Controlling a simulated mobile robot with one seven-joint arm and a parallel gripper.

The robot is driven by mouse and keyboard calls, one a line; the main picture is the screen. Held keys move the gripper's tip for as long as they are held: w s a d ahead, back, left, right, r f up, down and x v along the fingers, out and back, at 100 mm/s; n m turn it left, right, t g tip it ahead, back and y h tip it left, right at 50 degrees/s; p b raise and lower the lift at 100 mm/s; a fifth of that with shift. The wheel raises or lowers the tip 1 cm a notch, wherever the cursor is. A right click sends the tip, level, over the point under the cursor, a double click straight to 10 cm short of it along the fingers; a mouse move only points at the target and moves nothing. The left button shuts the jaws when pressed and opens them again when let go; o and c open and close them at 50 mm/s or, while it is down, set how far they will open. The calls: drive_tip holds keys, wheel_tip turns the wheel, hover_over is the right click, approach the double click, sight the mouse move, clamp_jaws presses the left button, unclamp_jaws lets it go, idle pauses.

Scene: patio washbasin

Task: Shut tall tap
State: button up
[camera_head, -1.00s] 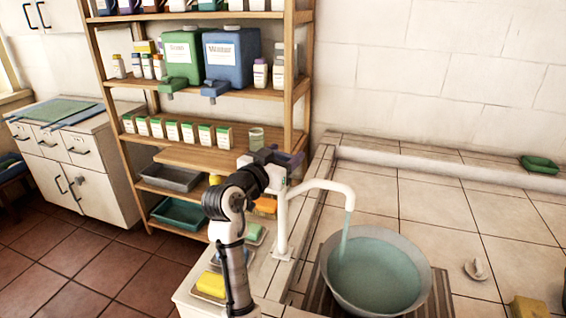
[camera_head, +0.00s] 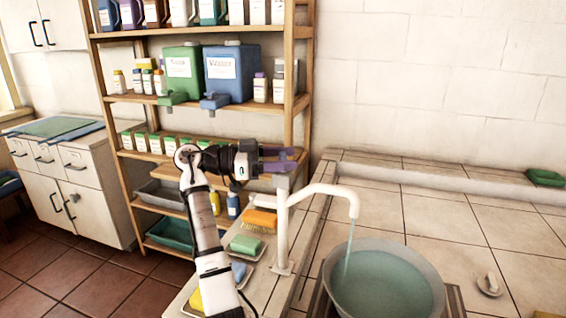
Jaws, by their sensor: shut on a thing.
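The tall tap (camera_head: 283,235) is white and stands upright on the tiled counter, its spout bent to the right. A thin stream of water (camera_head: 348,250) runs from the spout into a round grey basin (camera_head: 434,290) holding blue-green water. My gripper (camera_head: 292,160) reaches in from the left at the top of the tap, its purple fingers shut on the tap's handle. The fingers hide most of the handle.
Soap and a brush (camera_head: 260,220) lie left of the tap. A wooden shelf (camera_head: 298,90) with bottles and canisters stands behind my arm. A small white object (camera_head: 489,284) and a green dish (camera_head: 545,178) are on the right. The counter between them is clear.

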drive_tip(key=shift+f+m+g+y+b, duration=0.1)
drive_tip(key=shift+m+g+y+b, duration=0.15)
drive_tip(key=shift+m+g, duration=1.1)
drive_tip(key=shift+m+g+y+b, duration=0.25)
drive_tip(key=shift+m+g, duration=0.5)
drive_tip(key=shift+g, duration=1.4)
drive_tip(key=o, duration=1)
drive_tip(key=shift+a, duration=0.1)
